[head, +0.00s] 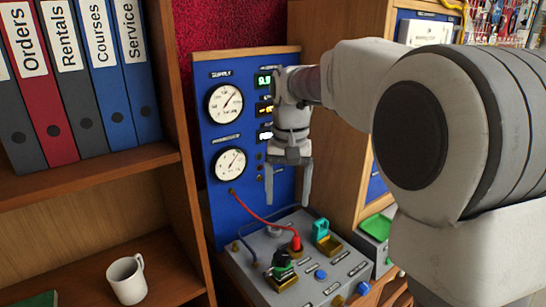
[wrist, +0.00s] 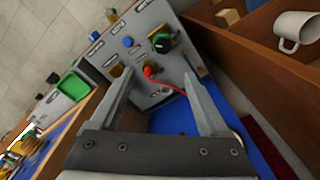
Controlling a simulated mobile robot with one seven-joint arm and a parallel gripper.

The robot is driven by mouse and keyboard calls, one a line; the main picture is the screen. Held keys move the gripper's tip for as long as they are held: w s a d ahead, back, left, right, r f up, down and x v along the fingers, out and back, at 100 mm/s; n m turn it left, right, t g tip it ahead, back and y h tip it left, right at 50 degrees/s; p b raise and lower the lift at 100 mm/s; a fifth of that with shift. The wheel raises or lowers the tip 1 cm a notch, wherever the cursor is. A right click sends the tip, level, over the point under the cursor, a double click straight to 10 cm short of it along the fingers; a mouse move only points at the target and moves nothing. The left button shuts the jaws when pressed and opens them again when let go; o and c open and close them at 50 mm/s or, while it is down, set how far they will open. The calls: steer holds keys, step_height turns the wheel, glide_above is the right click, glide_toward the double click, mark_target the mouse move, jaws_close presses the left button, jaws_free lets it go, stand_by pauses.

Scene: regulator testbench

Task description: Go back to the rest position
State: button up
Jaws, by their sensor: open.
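My gripper (head: 288,187) hangs above the testbench, its two fingers pointing down and apart with nothing between them. In the wrist view my gripper (wrist: 162,112) is also open and empty. The grey control panel (head: 341,273) below it carries a red plug with a red cable (head: 262,222), a green-and-black knob (head: 282,262), a blue button (head: 320,274) and a teal part on a brass block (head: 322,233). The blue upright board (head: 219,214) behind my gripper holds two round gauges and lit displays. My arm hides part of the displays.
A wooden shelf (head: 95,183) at the left holds several binders and a white mug (head: 127,280). A wooden cabinet (head: 349,150) stands behind my arm at the right. A green tray (head: 376,227) sits right of the panel. The air around my fingers looks free.

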steer(key=s+d+r+t, duration=0.1)
steer(key=s+d+r, duration=0.15)
steer(key=s, duration=0.25)
steer(key=s+d+r+t, duration=0.1)
steer(key=s+d, duration=0.2)
steer(key=s, duration=0.3)
steer(key=s+d+f+t, duration=0.1)
steer(key=s+f, duration=0.1)
steer(key=s, duration=0.4)
steer(key=s+d+f+n+t, duration=0.1)
steer(key=s+d+t, duration=0.1)
steer(key=s, duration=0.4)
steer(key=shift+s+d+f+n, duration=0.2)
steer(key=shift+f+n, duration=0.1)
steer(key=shift+f, duration=0.1)
jaws_close()
steer(key=shift+w, duration=0.1)
